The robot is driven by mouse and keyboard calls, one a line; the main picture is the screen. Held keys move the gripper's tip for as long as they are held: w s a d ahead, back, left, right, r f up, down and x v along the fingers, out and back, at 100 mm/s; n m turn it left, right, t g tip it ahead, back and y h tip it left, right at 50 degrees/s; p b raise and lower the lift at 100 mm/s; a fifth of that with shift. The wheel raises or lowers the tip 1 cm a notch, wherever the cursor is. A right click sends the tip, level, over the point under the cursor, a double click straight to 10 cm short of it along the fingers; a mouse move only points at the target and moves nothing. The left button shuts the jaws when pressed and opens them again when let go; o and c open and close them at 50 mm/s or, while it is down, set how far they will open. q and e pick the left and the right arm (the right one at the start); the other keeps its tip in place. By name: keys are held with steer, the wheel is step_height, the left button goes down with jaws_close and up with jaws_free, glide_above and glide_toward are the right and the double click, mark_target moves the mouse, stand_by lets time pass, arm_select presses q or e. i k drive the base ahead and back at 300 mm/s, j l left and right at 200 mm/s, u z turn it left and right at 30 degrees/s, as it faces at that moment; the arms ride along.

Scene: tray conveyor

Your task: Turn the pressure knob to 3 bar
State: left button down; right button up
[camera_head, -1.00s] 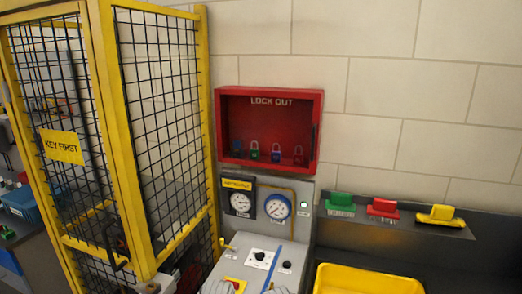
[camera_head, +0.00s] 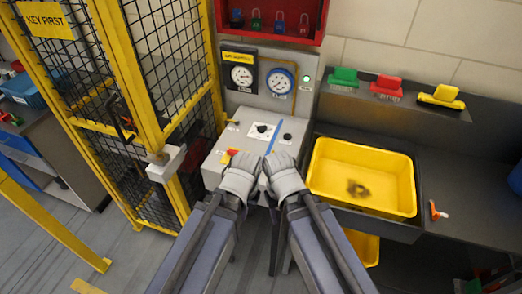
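The grey control panel (camera_head: 217,163) has a black knob on a white plate (camera_head: 262,128) and a smaller black knob (camera_head: 287,136) to its right. The labels are too small to read, so I cannot tell which is the pressure knob. Two round gauges, a white one (camera_head: 241,76) and a blue-rimmed one (camera_head: 280,81), stand behind; their readings are not legible. My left gripper (camera_head: 243,160) and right gripper (camera_head: 276,159) are side by side over the panel's front, short of the knobs. Their fingertips are too unclear to show open or shut.
A blue strip (camera_head: 272,138) lies between the knobs. A yellow lever (camera_head: 232,121) and a red-and-yellow control (camera_head: 230,154) are on the panel's left. A yellow mesh cage (camera_head: 150,95) stands left; a yellow bin (camera_head: 330,147) stands right. A red lockout box (camera_head: 312,28) hangs above.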

mark_target(262, 129)
steer(key=i+z, duration=0.7)
